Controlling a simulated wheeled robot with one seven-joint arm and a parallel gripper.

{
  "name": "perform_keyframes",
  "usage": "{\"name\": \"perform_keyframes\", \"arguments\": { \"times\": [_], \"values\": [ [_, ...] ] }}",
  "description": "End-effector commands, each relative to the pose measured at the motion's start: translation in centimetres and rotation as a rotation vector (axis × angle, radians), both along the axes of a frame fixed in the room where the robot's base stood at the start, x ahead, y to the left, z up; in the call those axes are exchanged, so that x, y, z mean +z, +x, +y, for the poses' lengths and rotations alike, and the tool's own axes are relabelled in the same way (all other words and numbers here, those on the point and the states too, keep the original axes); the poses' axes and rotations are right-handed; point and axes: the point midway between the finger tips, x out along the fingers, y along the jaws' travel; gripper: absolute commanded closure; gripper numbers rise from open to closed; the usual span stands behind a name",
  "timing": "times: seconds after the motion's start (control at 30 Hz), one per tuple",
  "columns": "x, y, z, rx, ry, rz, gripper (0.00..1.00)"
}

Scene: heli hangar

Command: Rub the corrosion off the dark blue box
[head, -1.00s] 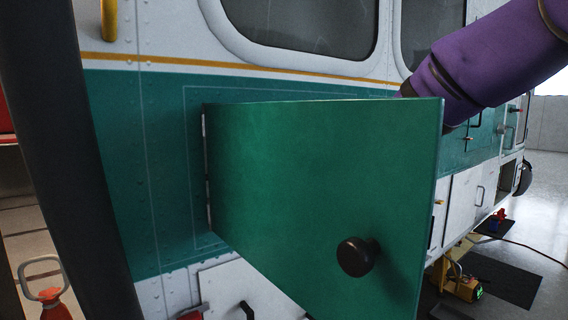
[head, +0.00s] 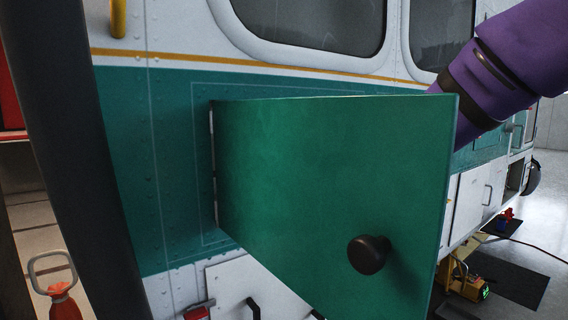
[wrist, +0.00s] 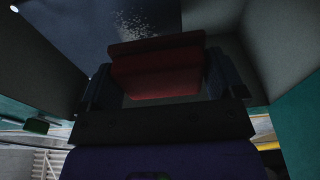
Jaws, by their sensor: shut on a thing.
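In the wrist view my gripper (wrist: 160,78) is shut on a dark red block-like pad (wrist: 157,72), with one dark finger on each side of it. Beyond the pad is the dark blue box (wrist: 88,38), inside a dim grey compartment. A patch of pale speckled corrosion (wrist: 150,20) shows on the box face, just past the pad's far edge. I cannot tell whether the pad touches the box. In the head view the open green door hides my gripper, the pad and the box; only my purple arm shows behind it.
The open green door (head: 325,180) with a dark round knob (head: 368,254) stands out from the teal and white helicopter side (head: 150,190). Grey compartment walls (wrist: 290,45) stand close around my gripper. An orange object (head: 64,300) with a handle stands at lower left.

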Motion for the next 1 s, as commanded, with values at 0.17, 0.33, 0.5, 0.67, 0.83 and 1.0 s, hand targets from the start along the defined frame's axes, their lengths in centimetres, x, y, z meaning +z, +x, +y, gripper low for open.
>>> {"name": "perform_keyframes", "arguments": {
  "times": [0.17, 0.33, 0.5, 0.67, 0.83, 1.0],
  "values": [
    [0.0, -1.1, -0.7, 0.000, 0.000, -0.001, 0.31],
    [0.0, -1.3, -0.9, 0.000, 0.000, 0.000, 0.31],
    [0.0, -1.3, -0.9, -0.001, 0.000, 0.000, 0.31],
    [0.0, -1.5, -1.1, -0.001, 0.000, 0.000, 0.31],
    [0.0, -2.6, -1.8, -0.001, 0.001, -0.001, 0.31],
    [0.0, -3.6, -2.5, -0.002, 0.000, 0.000, 0.31]
  ]
}}
